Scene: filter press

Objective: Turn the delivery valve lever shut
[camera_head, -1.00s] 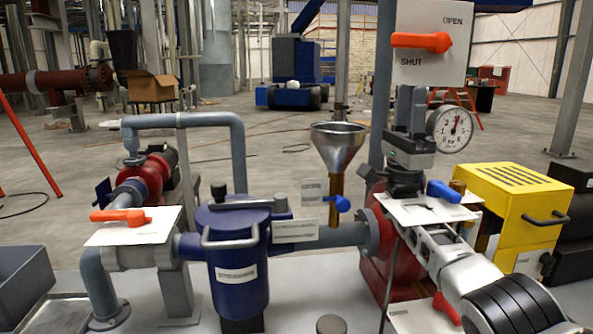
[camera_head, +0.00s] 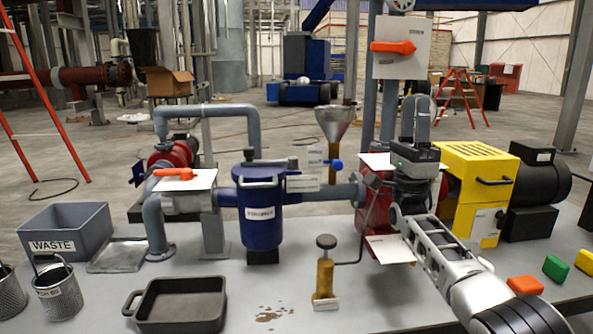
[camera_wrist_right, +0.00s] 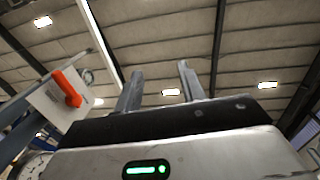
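An orange lever (camera_head: 393,47) lies about level on an upright white panel (camera_head: 401,66) at the upper right of the head view. That panel read OPEN above and SHUT below in the earlier frame. A second orange lever (camera_head: 174,174) lies level over a white plate at left; I cannot read which one is the delivery valve. My right gripper (camera_head: 418,100) points up, below and right of the panel, apart from the lever. In the right wrist view its fingers (camera_wrist_right: 159,72) are apart and empty, with an orange lever (camera_wrist_right: 67,87) to their left. My left gripper is out of view.
A blue filter pot (camera_head: 261,215), funnel (camera_head: 333,125) and pipes stand left of my right arm. A yellow housing (camera_head: 475,165) stands close on its right. A black tray (camera_head: 180,303), grey waste bin (camera_head: 65,228) and metal baskets stand at front left.

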